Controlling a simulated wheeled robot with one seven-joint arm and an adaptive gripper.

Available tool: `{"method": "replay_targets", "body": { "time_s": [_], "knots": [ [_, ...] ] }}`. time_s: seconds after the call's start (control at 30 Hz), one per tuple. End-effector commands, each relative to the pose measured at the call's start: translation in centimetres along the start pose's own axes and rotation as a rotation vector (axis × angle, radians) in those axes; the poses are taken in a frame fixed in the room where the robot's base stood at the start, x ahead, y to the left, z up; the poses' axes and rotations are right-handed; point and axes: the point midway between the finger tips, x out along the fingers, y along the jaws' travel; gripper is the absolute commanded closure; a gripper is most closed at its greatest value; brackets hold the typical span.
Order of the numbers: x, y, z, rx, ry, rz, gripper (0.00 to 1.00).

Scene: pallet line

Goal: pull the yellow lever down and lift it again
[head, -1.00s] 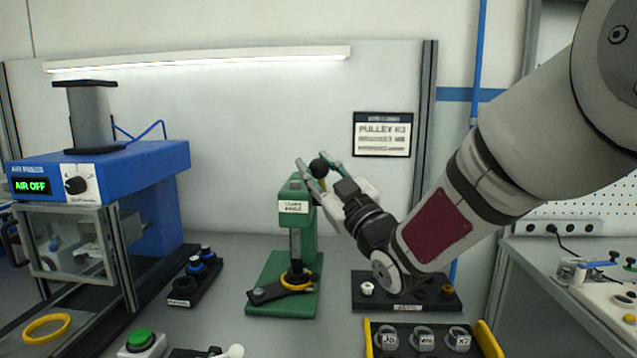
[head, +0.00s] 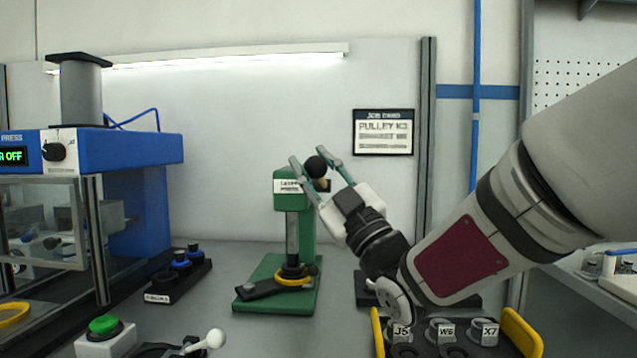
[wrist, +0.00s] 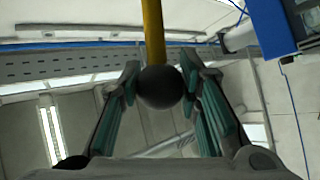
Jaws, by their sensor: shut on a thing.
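The yellow lever (wrist: 153,32) shows in the wrist view as a straight yellow rod ending in a black ball knob (wrist: 160,87). In the head view the black knob (head: 316,166) is at the upper right of the green lever press (head: 294,215), level with its head; most of the rod is hidden there. My gripper (head: 308,166) comes from the right, its teal-padded fingers on either side of the knob. It is shut on the knob. A yellow ring (head: 293,282) sits at the foot of the press's ram.
A blue air press (head: 135,160) stands on the left, with a green button box (head: 104,335) before it. A black rack (head: 178,277) stands between the presses. A yellow-ended tray (head: 522,333) with labelled parts is at front right. A job sign (head: 383,132) hangs behind.

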Motion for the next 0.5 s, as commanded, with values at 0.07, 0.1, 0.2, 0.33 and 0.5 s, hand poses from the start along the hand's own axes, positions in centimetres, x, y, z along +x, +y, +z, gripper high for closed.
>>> {"method": "replay_targets", "body": {
  "time_s": [0.07, 0.1, 0.2, 0.33, 0.5],
  "knots": [
    [-0.55, -0.58, 0.42, -0.008, 0.014, 0.000, 1.00],
    [-0.67, -0.67, 0.46, -0.012, 0.020, 0.001, 1.00],
    [-0.90, -0.84, 0.57, -0.021, 0.032, 0.003, 1.00],
    [-1.08, -0.99, 0.65, -0.028, 0.043, 0.005, 1.00],
    [-1.21, -1.11, 0.71, -0.033, 0.050, 0.006, 1.00]
  ]
}}
